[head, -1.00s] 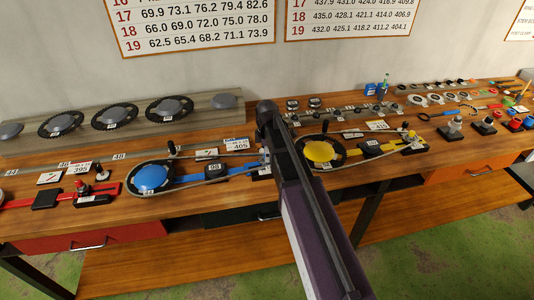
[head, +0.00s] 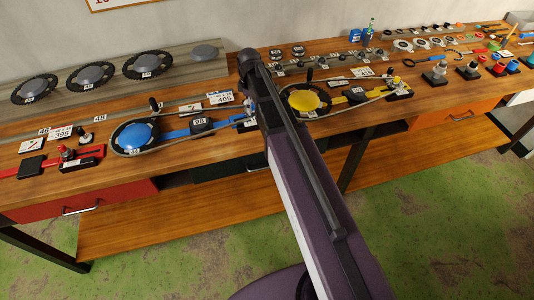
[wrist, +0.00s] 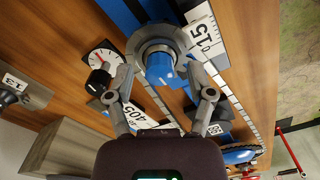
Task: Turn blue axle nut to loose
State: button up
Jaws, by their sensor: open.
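In the wrist view the blue axle nut (wrist: 160,66) sits at the end of a grey round axle body on a blue bar. My gripper (wrist: 162,76) is open, with one finger on each side of the nut. The right finger looks close to the nut or touching it; I cannot tell which. A wider gap shows on the left. In the head view my arm hides the gripper and most of the axle end. The blue rig there has a blue disc (head: 135,137) with a chain around it and a blue bar (head: 176,134).
A dial gauge (wrist: 101,59) and a 405 card (wrist: 136,116) lie close to my fingers. A yellow-disc rig (head: 305,100) stands right of my arm, and a red rig (head: 66,162) is at the left. Chainrings stand at the back left. The floor in front is clear.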

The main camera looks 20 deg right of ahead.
jog(key=m, duration=0.3)
jog(key=shift+m, duration=0.4)
jog(key=m, duration=1.2)
notch_tip(320, 180, up, 14)
jog(key=p, duration=1.4)
jog(key=s+f+n+b, duration=0.3)
jog(key=s+f+b, duration=1.5)
jog(key=f+b, duration=0.2)
jog(key=shift+s+d+f+n, duration=0.2)
jog(key=shift+s+f+n, duration=0.05)
jog(key=shift+s+n, duration=0.15)
dwell(0.5)
dwell(1.2)
